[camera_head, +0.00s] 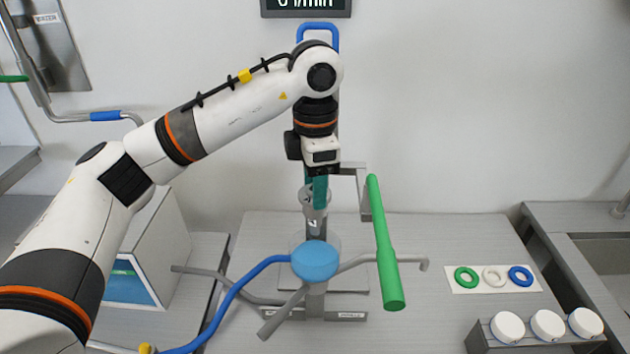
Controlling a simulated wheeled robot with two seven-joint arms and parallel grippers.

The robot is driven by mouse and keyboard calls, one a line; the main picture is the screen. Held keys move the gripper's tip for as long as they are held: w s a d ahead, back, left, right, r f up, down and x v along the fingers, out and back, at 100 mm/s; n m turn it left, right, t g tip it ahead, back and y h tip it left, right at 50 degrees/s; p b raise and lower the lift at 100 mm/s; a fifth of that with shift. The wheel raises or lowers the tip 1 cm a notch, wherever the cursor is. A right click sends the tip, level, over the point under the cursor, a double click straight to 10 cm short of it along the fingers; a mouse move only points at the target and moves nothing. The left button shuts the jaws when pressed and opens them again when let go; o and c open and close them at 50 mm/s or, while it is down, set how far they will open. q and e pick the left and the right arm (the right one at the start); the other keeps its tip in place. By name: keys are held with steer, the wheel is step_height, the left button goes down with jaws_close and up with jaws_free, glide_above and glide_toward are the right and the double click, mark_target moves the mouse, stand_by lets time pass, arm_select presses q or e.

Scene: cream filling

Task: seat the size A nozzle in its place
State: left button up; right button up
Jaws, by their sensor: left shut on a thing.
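My left gripper (319,190) has teal fingers and points straight down over the filling machine in the middle. It is shut on a small silver metal piece (308,196) that looks like the nozzle; the fingers hide part of it, and no size mark is readable. Just below is an upright silver tube (315,224) above the machine's blue round body (315,262). I cannot tell whether the held piece touches the tube. My right gripper is not in view.
A long green handle (385,250) slants close to the right of the gripper. At right lie green, white and blue rings (466,277) on a card and a rack (480,342) with three white round pieces.

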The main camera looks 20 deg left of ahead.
arm_select(q)
steer(key=shift+f, duration=0.15)
stand_by(0.7)
steer(key=o, duration=1.2)
steer(key=shift+r+p, duration=1.95)
steer(key=shift+r, duration=1.6)
